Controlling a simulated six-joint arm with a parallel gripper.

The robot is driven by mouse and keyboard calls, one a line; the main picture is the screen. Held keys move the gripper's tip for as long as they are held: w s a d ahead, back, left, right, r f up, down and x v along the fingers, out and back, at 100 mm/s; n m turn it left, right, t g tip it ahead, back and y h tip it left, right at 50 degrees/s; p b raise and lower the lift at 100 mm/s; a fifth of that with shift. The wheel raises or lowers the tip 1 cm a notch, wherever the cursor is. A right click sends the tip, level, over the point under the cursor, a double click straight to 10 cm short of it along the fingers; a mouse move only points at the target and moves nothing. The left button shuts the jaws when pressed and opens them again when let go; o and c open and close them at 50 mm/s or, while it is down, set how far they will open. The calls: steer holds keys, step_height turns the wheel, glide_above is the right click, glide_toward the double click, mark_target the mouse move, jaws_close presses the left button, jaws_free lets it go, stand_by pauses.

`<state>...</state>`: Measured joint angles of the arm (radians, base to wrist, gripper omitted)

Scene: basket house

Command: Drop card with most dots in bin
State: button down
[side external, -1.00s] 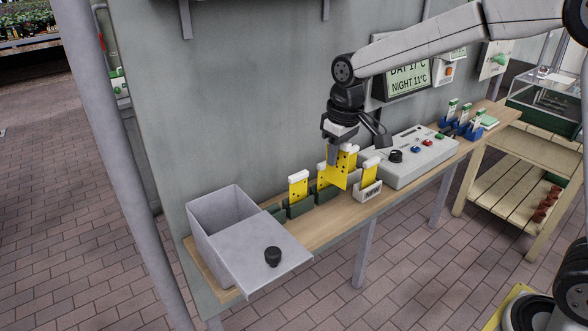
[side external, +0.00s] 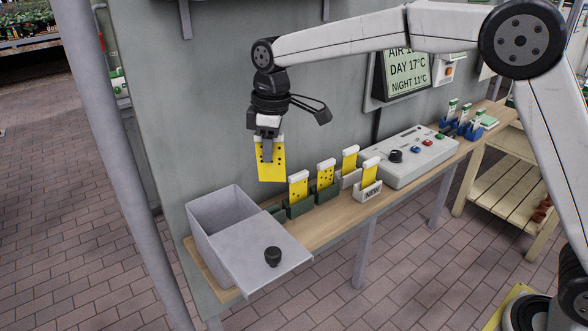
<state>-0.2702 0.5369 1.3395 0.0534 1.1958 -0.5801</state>
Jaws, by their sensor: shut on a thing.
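My gripper (side external: 266,157) is shut on a yellow card (side external: 271,172) with dark dots. The card hangs upright in the air, left of and above the standing cards. The grey bin (side external: 215,208) is at the left end of the shelf, open at its back part. Its flat grey lid (side external: 255,250) with a black knob lies toward the front. Yellow cards stand in holders: one at the left (side external: 299,188), one beside it (side external: 326,175), one behind in a pale holder (side external: 349,162), and one in the "NEW" holder (side external: 370,172). The dots are too small to count surely.
A grey control box (side external: 417,155) with knobs and buttons sits right of the cards. Blue holders with white-green tags (side external: 465,122) stand further right. A display (side external: 405,72) hangs on the wall. The air above the bin is free.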

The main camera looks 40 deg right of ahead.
steer(key=a+r+n, duration=0.1)
steer(key=a+n, duration=0.7)
steer(key=a, duration=0.2)
steer(key=shift+a+g+y, duration=0.3)
steer(key=shift+f, duration=0.2)
step_height(320, 180, down, 8)
steer(key=shift+f, duration=0.25)
stand_by(0.5)
steer(key=c, duration=0.5)
jaws_free()
